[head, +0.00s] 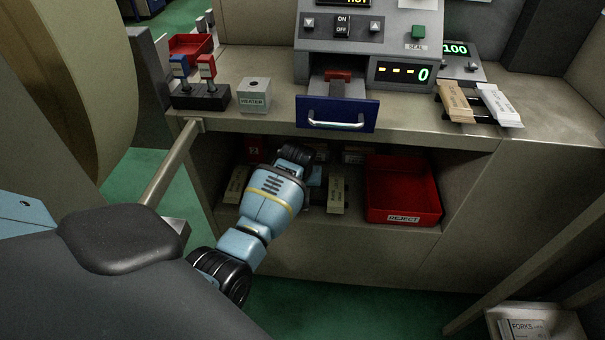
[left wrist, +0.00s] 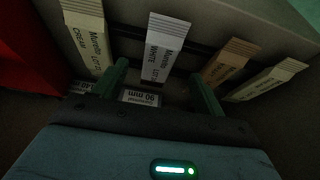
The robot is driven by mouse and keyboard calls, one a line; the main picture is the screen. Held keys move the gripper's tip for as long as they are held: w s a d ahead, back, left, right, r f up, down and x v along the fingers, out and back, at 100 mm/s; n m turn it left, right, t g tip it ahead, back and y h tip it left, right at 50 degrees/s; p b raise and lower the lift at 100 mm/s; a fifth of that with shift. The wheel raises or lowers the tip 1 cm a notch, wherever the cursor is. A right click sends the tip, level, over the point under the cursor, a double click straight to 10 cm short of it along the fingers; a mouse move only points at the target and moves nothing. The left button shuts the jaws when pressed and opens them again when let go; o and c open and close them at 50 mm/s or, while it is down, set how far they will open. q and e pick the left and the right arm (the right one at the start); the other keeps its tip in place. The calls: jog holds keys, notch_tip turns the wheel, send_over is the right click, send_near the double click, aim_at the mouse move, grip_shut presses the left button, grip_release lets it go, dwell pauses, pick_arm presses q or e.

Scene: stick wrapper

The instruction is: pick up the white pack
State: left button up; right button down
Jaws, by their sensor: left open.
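In the left wrist view, a white pack (left wrist: 165,48) marked WHITE stands in a row of packs, between a cream pack (left wrist: 85,36) on its left and a brown pack (left wrist: 226,62) on its right. My left gripper (left wrist: 159,70) is open, its two green fingers on either side of the white pack's lower part; I cannot tell whether they touch it. In the head view my left arm reaches into the shelf under the counter and hides the gripper and this pack. Another white pack (head: 500,104) lies on the counter at the right. My right gripper is not in view.
Cream packs (head: 336,190) flank my arm on the shelf. A red REJECT bin (head: 402,190) stands to the right. Above hangs a blue drawer front (head: 337,113) with a handle. Another cream pack (left wrist: 268,80) ends the row at the right.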

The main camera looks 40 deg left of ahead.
pick_arm(q)
jog(key=x, duration=0.2)
jog(key=b+x, duration=0.1)
jog(key=x, duration=0.1)
jog(key=shift+s+f, duration=0.2)
jog(key=shift+w+f+b, duration=0.2)
jog(key=shift+f+b, duration=0.05)
jog(key=shift+b, duration=0.15)
jog(key=shift+c, duration=0.5)
jog(key=c, duration=1)
jog(key=shift+o, duration=0.2)
jog(key=shift+r, duration=0.45)
jog(key=v, duration=0.1)
jog(key=p+v, duration=0.1)
jog(key=v, duration=0.1)
jog(key=shift+w+a+p, duration=0.1)
jog(key=shift+w+p, duration=0.2)
jog(key=shift+p, duration=0.1)
jog(key=s+d+p, duration=0.1)
jog(key=s+d, duration=0.3)
jog(key=s, duration=0.2)
jog(key=s+d+r+p, duration=0.1)
jog(key=s+d+p, duration=0.1)
jog(key=s, duration=0.5)
jog(key=shift+s+d+r+p, duration=0.2)
jog(key=shift+d+p, duration=0.1)
jog(key=shift+d, duration=0.55)
